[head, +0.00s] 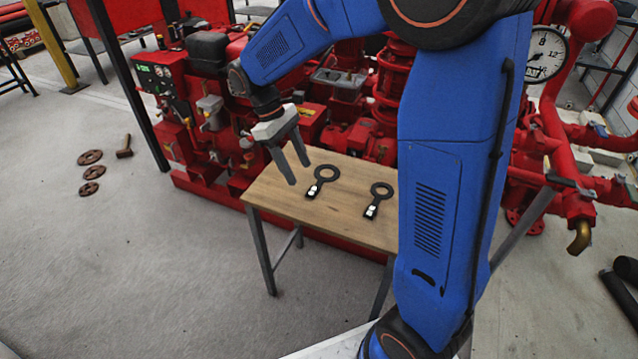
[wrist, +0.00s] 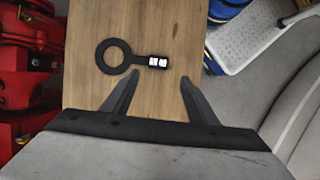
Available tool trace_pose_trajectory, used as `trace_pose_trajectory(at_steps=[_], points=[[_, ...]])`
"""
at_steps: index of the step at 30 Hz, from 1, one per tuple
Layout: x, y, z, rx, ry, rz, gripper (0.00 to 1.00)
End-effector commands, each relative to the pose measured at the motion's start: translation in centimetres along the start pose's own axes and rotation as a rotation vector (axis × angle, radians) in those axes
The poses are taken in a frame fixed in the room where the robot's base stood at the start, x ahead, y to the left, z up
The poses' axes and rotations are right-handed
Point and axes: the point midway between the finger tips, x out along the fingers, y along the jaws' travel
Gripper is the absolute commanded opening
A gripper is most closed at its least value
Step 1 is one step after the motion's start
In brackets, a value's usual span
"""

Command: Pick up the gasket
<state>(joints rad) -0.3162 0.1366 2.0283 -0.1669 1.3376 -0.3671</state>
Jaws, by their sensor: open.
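Two dark ring-shaped gaskets, each with a tab bearing a white label, lie flat on a wooden table (head: 280,207). The left gasket (head: 314,188) is nearer my gripper; the right gasket (head: 371,208) lies near the blue arm. My gripper (head: 299,174) is open and empty, above the table's left part, just left of the left gasket. In the wrist view, one gasket (wrist: 126,69) shows beyond the fingertips, its ring to the left and its labelled tab to the right. My open gripper (wrist: 158,80) is apart from it. The other gasket is not visible there.
Red pump machinery (head: 215,115) stands right behind the table. A pressure gauge (head: 545,54) and red pipes (head: 570,150) are at the right. Rusty discs (head: 90,173) and a hammer-like tool (head: 125,147) lie on the floor at left. The front left floor is clear.

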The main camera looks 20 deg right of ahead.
Motion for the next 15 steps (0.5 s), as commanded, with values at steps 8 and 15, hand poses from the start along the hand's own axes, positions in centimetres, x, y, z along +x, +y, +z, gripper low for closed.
trace_pose_trajectory(at_steps=[8, 15], points=[[1.9, 0.2, 0.1, 0.001, -0.002, -0.001, 0.53], [5.0, 0.5, 0.1, 0.000, -0.003, -0.001, 0.53]])
